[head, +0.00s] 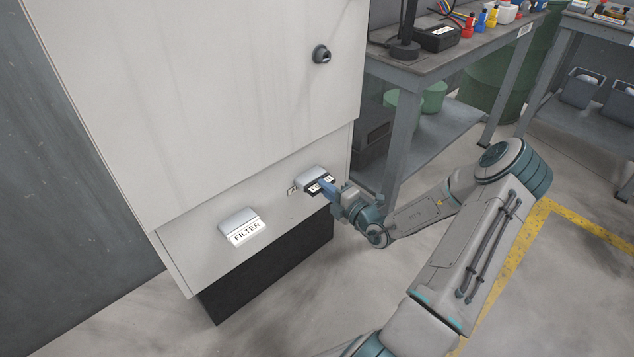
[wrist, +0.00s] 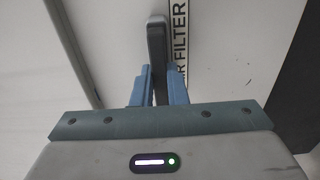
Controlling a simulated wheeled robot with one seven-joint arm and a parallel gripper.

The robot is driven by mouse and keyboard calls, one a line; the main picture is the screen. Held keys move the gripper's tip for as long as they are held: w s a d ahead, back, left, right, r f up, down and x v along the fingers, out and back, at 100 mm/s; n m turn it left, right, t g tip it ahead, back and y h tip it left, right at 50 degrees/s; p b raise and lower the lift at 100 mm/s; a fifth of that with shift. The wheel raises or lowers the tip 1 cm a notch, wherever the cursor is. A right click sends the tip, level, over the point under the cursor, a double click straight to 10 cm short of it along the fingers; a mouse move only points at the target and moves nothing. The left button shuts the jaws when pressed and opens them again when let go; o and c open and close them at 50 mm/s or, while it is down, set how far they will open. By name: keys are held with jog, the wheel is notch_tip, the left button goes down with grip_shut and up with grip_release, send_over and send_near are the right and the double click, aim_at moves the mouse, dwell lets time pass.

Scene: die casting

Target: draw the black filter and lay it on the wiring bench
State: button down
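The black filter (head: 318,187) sits in the right slot of the pale cabinet, with a white label on its dark front and a grey handle (head: 311,172) above. In the wrist view its bar-shaped handle (wrist: 156,42) stands between my two blue fingers, beside a label (wrist: 179,40) reading "FILTER". My gripper (head: 326,187) is at the filter's front; in the wrist view the fingers (wrist: 159,72) lie against both sides of the handle with no clear gap. The wiring bench is probably the grey workbench (head: 455,52) behind, at the right of the cabinet.
A second filter with a white label (head: 246,232) is in the cabinet's left slot. A round lock (head: 321,54) is above. The bench carries a black box (head: 436,38), a lamp base (head: 404,50), wires and coloured bottles; its near top has some bare room. A bench leg (head: 400,140) stands near my arm.

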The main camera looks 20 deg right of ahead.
jog(key=shift+s+d+p, duration=0.25)
jog(key=shift+s+p, duration=0.45)
dwell(0.5)
jog(key=shift+p+v, duration=1.15)
jog(key=shift+v, duration=1.15)
jog(key=shift+r, duration=0.1)
